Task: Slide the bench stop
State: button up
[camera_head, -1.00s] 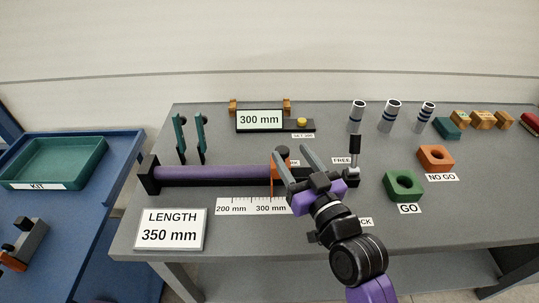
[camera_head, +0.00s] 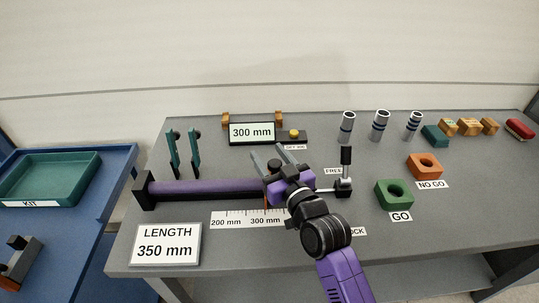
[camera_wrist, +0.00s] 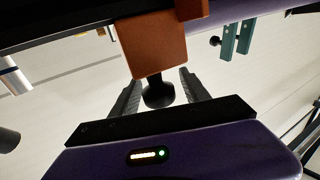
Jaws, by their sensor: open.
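The bench stop is an orange block (camera_wrist: 155,45) with a black knob (camera_wrist: 158,95), mounted on the purple rail (camera_head: 205,187). In the head view the knob (camera_head: 274,166) shows, but my arm covers most of the block. My gripper (camera_head: 269,152) is open, its fingers on either side of the knob. In the wrist view my gripper (camera_wrist: 158,88) has a gap on both sides of the knob. The scale (camera_head: 245,219) shows 200 mm and 300 mm below the rail. The card (camera_head: 166,244) reads LENGTH 350 mm; the display (camera_head: 251,132) reads 300 mm.
A black-handled lever (camera_head: 346,157) stands upright at the rail's right end, near the FREE label (camera_head: 334,171); the LOCK label is partly hidden. Green GO (camera_head: 394,194) and orange NO GO (camera_head: 425,166) blocks lie to the right. Teal uprights (camera_head: 195,154) stand behind the rail.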

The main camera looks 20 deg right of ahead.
jog(key=shift+c, duration=0.4)
grip_shut()
dwell(0.9)
